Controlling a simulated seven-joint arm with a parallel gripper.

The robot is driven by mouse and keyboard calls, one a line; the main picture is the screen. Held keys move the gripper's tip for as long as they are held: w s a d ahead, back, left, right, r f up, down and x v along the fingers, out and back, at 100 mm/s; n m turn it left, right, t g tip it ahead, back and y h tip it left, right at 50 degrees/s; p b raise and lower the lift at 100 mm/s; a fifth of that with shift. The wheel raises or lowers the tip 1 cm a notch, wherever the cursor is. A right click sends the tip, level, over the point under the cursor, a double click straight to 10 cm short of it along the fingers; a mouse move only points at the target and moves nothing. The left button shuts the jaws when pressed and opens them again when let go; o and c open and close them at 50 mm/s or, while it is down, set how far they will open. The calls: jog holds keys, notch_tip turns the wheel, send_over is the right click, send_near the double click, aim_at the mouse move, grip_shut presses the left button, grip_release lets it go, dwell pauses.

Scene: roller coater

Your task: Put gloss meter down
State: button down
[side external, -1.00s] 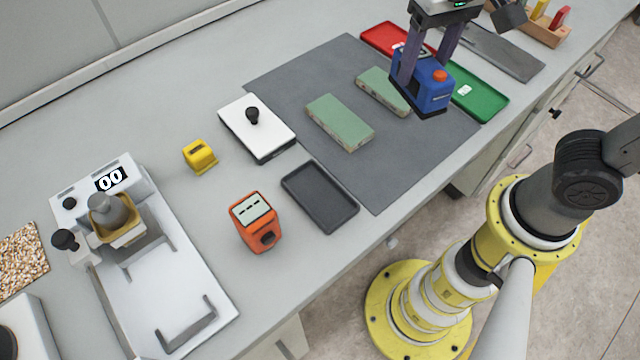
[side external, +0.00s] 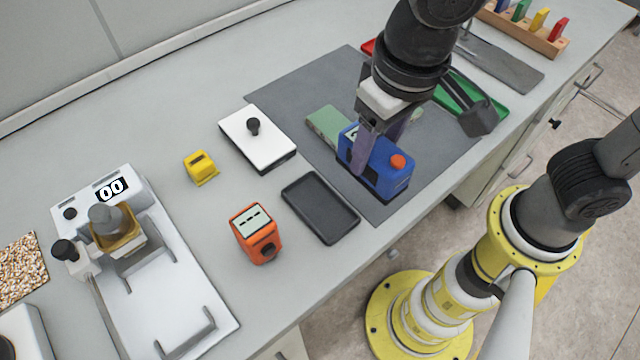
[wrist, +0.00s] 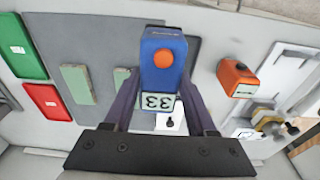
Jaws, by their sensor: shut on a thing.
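The gloss meter, a blue block with an orange button (side external: 385,175), is held between the fingers of my gripper (side external: 372,158). It is over the front part of the grey mat (side external: 375,210), right of the empty black tray (side external: 320,203); I cannot tell whether it touches the mat. In the wrist view the gloss meter (wrist: 162,55) sits between both fingers (wrist: 160,95), and its display reads 33, upside down. My wrist and the meter hide part of the green panels.
An orange device (side external: 256,235) stands left of the black tray. A white plate with a black knob (side external: 265,145) and a yellow block (side external: 201,168) are behind. A green panel (side external: 322,122) lies on the mat. The green tray (side external: 485,95) is at right.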

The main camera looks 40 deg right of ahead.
jog(key=w+a+f, duration=0.1)
jog(key=f, duration=0.1)
jog(key=w+a+f, duration=0.3)
jog(key=a+f, duration=0.1)
jog(key=shift+w+f, duration=0.25)
jog(key=shift+w, duration=0.1)
jog(key=shift+w+a+f, duration=0.1)
jog(key=shift+f, duration=1.6)
jog(key=shift+f, duration=0.1)
jog(key=shift+c, duration=1)
grip_release()
jog(key=shift+f, duration=0.1)
